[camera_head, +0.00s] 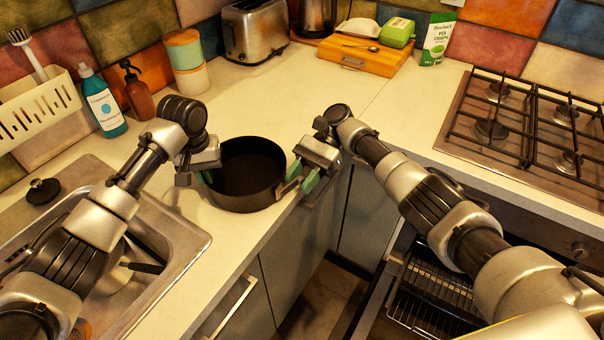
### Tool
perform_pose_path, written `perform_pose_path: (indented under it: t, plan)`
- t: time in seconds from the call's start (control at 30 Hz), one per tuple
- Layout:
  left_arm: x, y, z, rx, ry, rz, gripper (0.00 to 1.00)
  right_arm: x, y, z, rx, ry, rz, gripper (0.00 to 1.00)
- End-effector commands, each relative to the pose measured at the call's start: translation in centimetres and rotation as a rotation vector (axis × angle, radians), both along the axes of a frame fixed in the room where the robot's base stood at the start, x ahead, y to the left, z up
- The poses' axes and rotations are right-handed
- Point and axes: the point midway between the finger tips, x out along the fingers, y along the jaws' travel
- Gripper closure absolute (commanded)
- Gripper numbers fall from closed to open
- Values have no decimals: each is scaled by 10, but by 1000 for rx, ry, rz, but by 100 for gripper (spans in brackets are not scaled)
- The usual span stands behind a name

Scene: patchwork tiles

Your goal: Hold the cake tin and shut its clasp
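The cake tin (246,190) is a dark, round, open-topped tin standing upright on the counter near its front edge. A small light metal piece, which looks like its clasp (287,187), sticks out at the tin's right side. My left gripper (196,179) is at the tin's left rim. Its fingers are partly hidden, and I cannot tell whether they grip the wall. My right gripper (301,178) is just right of the tin by the clasp. Its green-padded fingers are apart, with nothing seen held between them.
A sink (190,240) lies left of the tin, with a soap bottle (103,103) and pump bottle (137,92) behind. A toaster (256,32), canisters (187,62) and wooden board (360,57) stand at the back. A gas hob (500,125) is right. Counter behind the tin is clear.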

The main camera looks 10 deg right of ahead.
Motion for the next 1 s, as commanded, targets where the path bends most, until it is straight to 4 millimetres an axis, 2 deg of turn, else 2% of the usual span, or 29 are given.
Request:
perform_pose_path:
  t: [0.37, 1.0]
  plan:
    - [-2, -4, -1, -4, 2, -8, 100, -1, 0, 1, 5, -8, -45, 63]
    - [-1, -2, -1, -3, 2, -5, 100, -27, -7, 0, -2, -5, -492, 63]
